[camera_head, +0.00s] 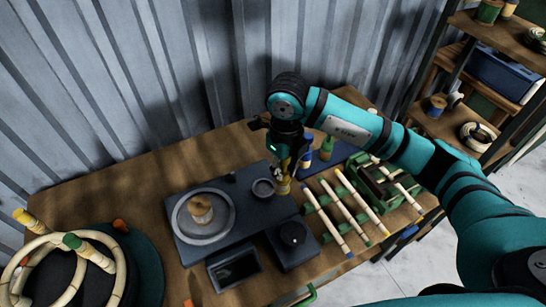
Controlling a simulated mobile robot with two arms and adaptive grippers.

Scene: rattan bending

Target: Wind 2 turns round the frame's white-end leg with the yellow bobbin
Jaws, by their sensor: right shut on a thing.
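The frame (60,262) is a pale rattan ring form with upright legs at the lower left, on a dark round base. One leg has a yellow end (21,215) and another a green end (72,241). I cannot pick out a white end. My right gripper (284,172) points down over the back of the table. It is shut on the yellow bobbin (283,187), which is partly hidden by the fingers. The bobbin is beside a small dark cup, and I cannot tell whether it touches the surface below. My left gripper is not in view.
A blue bobbin (306,152) and a green bobbin (326,148) stand behind the gripper. A dark station with a round dish (222,233) and a knob box (293,238) is mid-table. Several rattan sticks (350,204) lie on a green rack to the right. A shelf (440,122) stands at far right.

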